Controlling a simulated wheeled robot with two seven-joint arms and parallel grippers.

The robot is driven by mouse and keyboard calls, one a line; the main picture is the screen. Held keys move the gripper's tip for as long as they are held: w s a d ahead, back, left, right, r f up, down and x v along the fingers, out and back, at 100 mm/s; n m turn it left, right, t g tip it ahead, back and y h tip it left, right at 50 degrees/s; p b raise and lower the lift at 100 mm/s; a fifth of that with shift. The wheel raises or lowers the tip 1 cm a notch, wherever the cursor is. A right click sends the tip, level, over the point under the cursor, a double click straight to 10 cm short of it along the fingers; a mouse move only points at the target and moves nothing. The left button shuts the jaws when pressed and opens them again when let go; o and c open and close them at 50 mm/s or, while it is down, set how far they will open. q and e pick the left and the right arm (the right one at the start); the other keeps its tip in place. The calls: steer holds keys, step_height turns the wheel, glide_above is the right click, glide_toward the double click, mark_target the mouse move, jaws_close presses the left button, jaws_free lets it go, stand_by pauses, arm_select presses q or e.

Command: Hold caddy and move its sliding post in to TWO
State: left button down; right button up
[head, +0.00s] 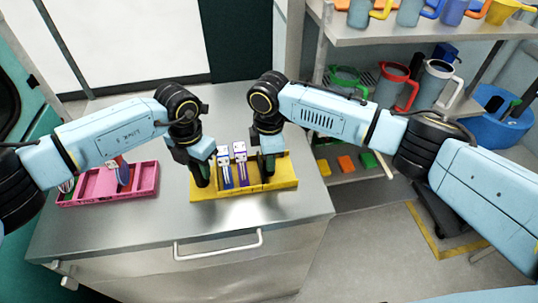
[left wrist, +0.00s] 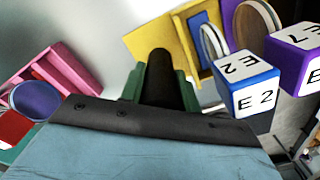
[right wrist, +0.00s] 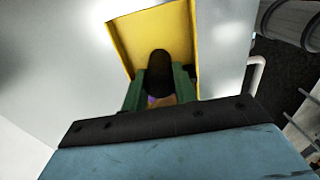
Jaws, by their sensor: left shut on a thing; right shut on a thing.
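The yellow caddy (head: 283,180) lies on the steel counter, with two blocks on looped bases in its middle, one blue (head: 224,155) and one purple (head: 240,152). My left gripper (head: 200,178) is shut on the caddy's left end. In the left wrist view its fingers (left wrist: 160,80) meet the yellow wall, and the blue block reads "E2" (left wrist: 248,82). My right gripper (head: 268,168) reaches down inside the caddy, right of the purple block, shut on the sliding post. The post is mostly hidden by the fingers, which also show in the right wrist view (right wrist: 160,75).
A pink tray (head: 105,195) with a few discs stands on the counter to the left. A shelf (head: 430,35) with mugs and jugs stands at the right, beyond the counter edge. The counter in front of the caddy is clear. A drawer handle (head: 218,245) sticks out below.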

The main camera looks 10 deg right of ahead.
steer(key=shift+a, duration=1.4)
jaws_close()
steer(key=o, duration=1.1)
jaws_free()
steer(key=shift+d, duration=0.1)
steer(key=shift+c, duration=0.2)
step_height(320, 180, up, 12)
